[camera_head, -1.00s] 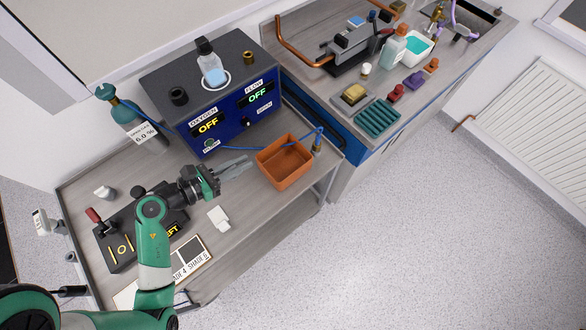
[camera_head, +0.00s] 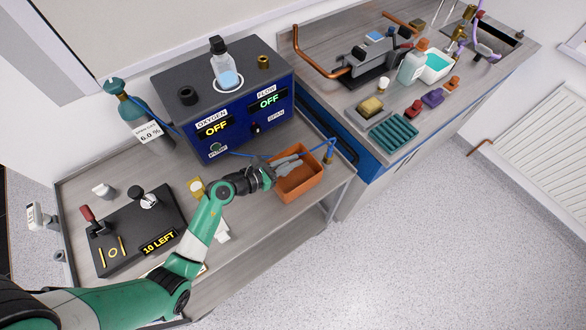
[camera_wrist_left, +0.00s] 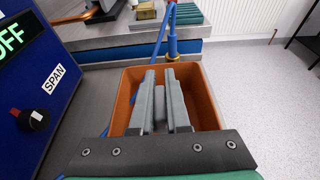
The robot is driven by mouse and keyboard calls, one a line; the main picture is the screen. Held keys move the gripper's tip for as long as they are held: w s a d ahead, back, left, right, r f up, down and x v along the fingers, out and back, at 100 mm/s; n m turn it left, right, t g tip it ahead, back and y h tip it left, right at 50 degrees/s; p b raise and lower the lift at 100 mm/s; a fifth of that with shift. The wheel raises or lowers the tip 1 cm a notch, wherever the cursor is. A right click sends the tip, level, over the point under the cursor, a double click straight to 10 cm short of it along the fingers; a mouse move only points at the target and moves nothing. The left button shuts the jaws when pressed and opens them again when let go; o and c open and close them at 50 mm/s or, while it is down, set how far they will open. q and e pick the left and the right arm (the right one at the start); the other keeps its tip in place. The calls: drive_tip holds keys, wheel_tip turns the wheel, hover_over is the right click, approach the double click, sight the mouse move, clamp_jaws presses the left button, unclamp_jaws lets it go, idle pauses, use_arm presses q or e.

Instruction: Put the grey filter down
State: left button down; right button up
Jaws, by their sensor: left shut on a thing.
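My left gripper (camera_head: 289,165) reaches over the orange bin (camera_head: 304,187), its fingers pointing into the bin's opening. In the left wrist view, the grey fingers (camera_wrist_left: 160,100) are shut on a small grey piece, the grey filter (camera_wrist_left: 159,106), between them. The orange bin (camera_wrist_left: 209,112) surrounds the fingers in that view. The filter is mostly hidden by the fingers, and I cannot tell whether it touches the bin floor. My right gripper is in neither view.
The blue analyser box (camera_head: 228,100), both displays reading OFF, stands behind the arm. A blue hose with a brass fitting (camera_head: 329,157) runs by the bin. A black panel (camera_head: 137,230) lies at left. The side counter holds a teal rack (camera_head: 393,132) and several blocks.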

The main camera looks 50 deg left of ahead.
use_arm(q)
drive_tip(key=f, duration=0.1)
drive_tip(key=f+b, duration=0.2)
drive_tip(key=shift+w+f, duration=0.25)
drive_tip(key=shift+f+b, duration=0.2)
drive_tip(key=shift+b, duration=0.15)
drive_tip(key=shift+r, duration=0.15)
drive_tip(key=shift+f, duration=0.65)
drive_tip(key=c, duration=0.9)
unclamp_jaws()
drive_tip(key=shift+f, duration=0.1)
drive_tip(key=s+r+p, duration=0.1)
drive_tip(key=s+r, duration=0.1)
drive_tip(key=s, duration=0.1)
drive_tip(key=shift+a+r+p, duration=0.1)
drive_tip(key=shift+r+p, duration=0.1)
drive_tip(key=shift+p, duration=0.15)
drive_tip(key=p+v, duration=0.1)
drive_tip(key=v, duration=0.8)
drive_tip(key=shift+p, duration=0.3)
